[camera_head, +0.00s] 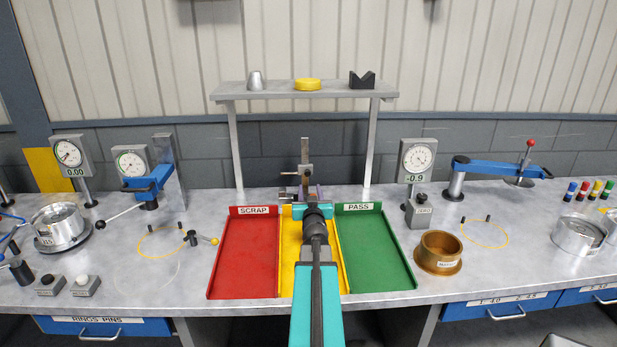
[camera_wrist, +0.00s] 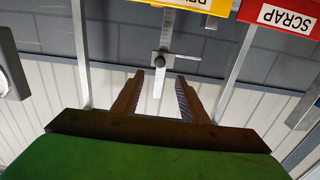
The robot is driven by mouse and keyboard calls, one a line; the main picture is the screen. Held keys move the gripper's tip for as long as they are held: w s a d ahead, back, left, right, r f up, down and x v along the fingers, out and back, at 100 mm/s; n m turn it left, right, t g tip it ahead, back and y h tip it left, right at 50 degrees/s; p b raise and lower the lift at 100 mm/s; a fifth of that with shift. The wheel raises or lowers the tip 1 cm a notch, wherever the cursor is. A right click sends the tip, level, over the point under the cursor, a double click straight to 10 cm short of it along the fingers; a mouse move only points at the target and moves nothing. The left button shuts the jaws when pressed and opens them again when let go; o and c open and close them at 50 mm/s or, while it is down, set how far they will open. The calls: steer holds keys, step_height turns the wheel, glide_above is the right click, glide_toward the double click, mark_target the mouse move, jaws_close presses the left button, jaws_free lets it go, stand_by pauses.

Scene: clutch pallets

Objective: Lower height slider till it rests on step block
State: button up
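The height gauge post (camera_head: 305,150) stands upright behind the middle yellow tray in the head view. Its slider (camera_head: 304,173) is a dark cross-shaped clamp partway up the post. In the wrist view, which is upside down, the slider (camera_wrist: 162,60) shows just beyond my fingertips, with the scaled post (camera_wrist: 158,84) lined up between them. My gripper (camera_wrist: 160,76) is open and empty, with its fingers apart. In the head view my gripper (camera_head: 312,202) is over the far end of the yellow tray and hides the gauge's lower part. I cannot make out the step block.
The red SCRAP tray (camera_head: 228,272) and green PASS tray (camera_head: 397,272) flank the yellow tray (camera_head: 289,265). A raised shelf (camera_head: 280,94) on two posts stands around the gauge. Dial gauges (camera_head: 130,164) stand left, and another dial gauge (camera_head: 418,160) and a brass ring (camera_head: 425,266) right.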

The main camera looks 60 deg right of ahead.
mark_target(308, 174)
steer(key=shift+p+x, duration=1.1)
steer(key=shift+x, duration=4.7)
steer(key=shift+s, duration=0.1)
jaws_close()
